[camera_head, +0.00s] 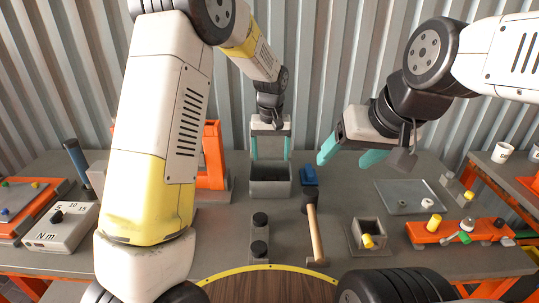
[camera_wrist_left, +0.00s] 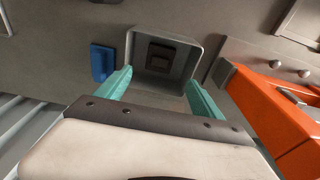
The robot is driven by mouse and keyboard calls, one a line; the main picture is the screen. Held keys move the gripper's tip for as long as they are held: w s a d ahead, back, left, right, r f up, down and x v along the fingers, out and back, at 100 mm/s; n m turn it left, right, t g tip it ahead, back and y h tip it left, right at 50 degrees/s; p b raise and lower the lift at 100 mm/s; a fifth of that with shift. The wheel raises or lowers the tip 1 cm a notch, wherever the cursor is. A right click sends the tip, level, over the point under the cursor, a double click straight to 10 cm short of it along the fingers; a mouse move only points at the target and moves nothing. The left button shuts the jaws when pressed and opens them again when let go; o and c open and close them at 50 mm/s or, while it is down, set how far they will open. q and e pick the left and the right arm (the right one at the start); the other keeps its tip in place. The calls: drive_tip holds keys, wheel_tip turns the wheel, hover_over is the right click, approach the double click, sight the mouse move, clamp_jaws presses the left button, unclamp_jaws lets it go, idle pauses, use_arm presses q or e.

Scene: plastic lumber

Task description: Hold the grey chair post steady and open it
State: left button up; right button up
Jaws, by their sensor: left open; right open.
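No object is plainly recognisable as a chair post, and I cannot tell which grey item it is. A grey open-topped box (camera_head: 270,187) stands at the back middle of the table. It also shows in the left wrist view (camera_wrist_left: 136,50), with a dark square piece (camera_wrist_left: 160,54) inside. My left gripper (camera_head: 270,148) is open and empty, pointing down over this box. In the left wrist view its teal fingers (camera_wrist_left: 159,92) are spread near the two sides of the box; contact is unclear. My right gripper (camera_head: 349,155) is open and empty above the table, right of the box.
A blue block (camera_head: 309,176) sits beside the grey box. An orange stand (camera_head: 212,155) is left; a flat tray (camera_head: 405,198) is right.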

use_arm(q)
drive_tip(key=s+a+r+t+h, duration=0.1)
drive_tip(key=s+a+r, duration=0.5)
drive_tip(key=s+r, duration=0.25)
drive_tip(key=s+a+r+t+h, duration=0.1)
drive_tip(key=s+a+r+t, duration=0.1)
drive_tip(key=s+a+r, duration=0.55)
drive_tip(key=s+t, duration=0.1)
drive_tip(key=s, duration=1.1)
drive_tip(key=shift+a+r+m+t, duration=0.3)
drive_tip(key=shift+a+r+t, duration=0.05)
drive_tip(key=shift+t, duration=0.05)
